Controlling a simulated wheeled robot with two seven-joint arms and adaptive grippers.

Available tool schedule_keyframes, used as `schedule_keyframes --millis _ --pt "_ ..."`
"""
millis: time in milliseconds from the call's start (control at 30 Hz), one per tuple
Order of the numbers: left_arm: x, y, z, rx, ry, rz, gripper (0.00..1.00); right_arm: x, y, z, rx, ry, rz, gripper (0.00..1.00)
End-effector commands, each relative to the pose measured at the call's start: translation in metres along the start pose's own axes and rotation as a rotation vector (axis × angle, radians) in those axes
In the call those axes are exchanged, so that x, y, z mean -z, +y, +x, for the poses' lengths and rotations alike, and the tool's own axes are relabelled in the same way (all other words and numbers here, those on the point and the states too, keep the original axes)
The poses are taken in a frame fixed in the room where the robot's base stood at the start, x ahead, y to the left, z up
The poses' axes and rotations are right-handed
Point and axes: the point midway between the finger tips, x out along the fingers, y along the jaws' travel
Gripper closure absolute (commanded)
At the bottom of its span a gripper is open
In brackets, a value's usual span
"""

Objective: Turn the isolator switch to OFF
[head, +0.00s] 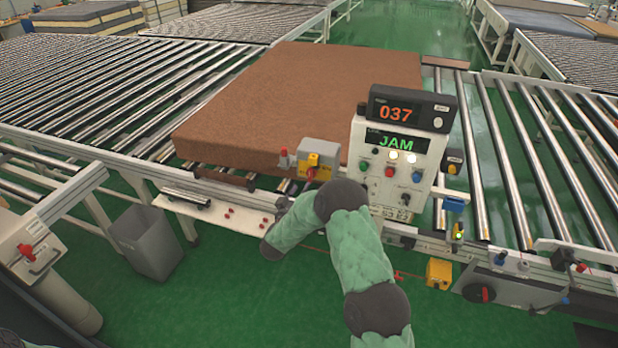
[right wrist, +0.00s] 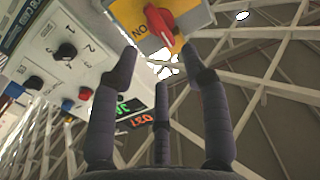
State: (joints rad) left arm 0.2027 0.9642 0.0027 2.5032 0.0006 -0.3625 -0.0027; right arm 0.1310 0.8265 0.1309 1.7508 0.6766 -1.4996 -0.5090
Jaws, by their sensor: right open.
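The isolator switch (head: 312,166) is a red handle on a yellow plate, fixed to a grey box at the conveyor's near rail, left of the control panel. In the right wrist view its red handle (right wrist: 160,24) is close, at the top, with the label ON beside it. My right gripper (right wrist: 163,72) is open and empty, pointing up from below the switch. Its fingers appear short of the handle, with no contact seen. In the head view my right arm largely hides this gripper. My left gripper is not in view.
The control panel (head: 398,170) reads 037 and JAM and stands just right of the switch; its knob (right wrist: 65,51) shows in the wrist view. A brown mattress (head: 300,95) lies on the rollers behind. A grey bin (head: 150,243) stands at left on green floor.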

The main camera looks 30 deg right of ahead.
Motion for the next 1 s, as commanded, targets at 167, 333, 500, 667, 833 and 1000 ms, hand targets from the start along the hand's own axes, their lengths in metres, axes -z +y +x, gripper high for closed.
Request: schedule_keyframes --millis 167,333,500,667,833,1000 --pt "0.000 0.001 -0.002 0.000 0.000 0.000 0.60 0.000 0.001 0.034 -0.003 0.001 0.002 0.54" --pt "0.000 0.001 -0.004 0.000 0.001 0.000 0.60 0.000 0.000 0.059 0.000 0.000 0.001 0.54" --pt "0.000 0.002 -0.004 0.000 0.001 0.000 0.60 0.000 0.000 0.073 0.001 -0.001 0.001 0.54" --pt "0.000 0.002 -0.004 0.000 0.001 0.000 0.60 0.000 0.000 0.078 0.002 -0.001 0.001 0.54" --pt "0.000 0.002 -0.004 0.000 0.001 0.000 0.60 0.000 0.000 0.078 0.002 -0.001 0.001 0.54" --pt "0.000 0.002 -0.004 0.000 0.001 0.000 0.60 0.000 0.000 0.078 0.002 -0.001 0.001 0.90"
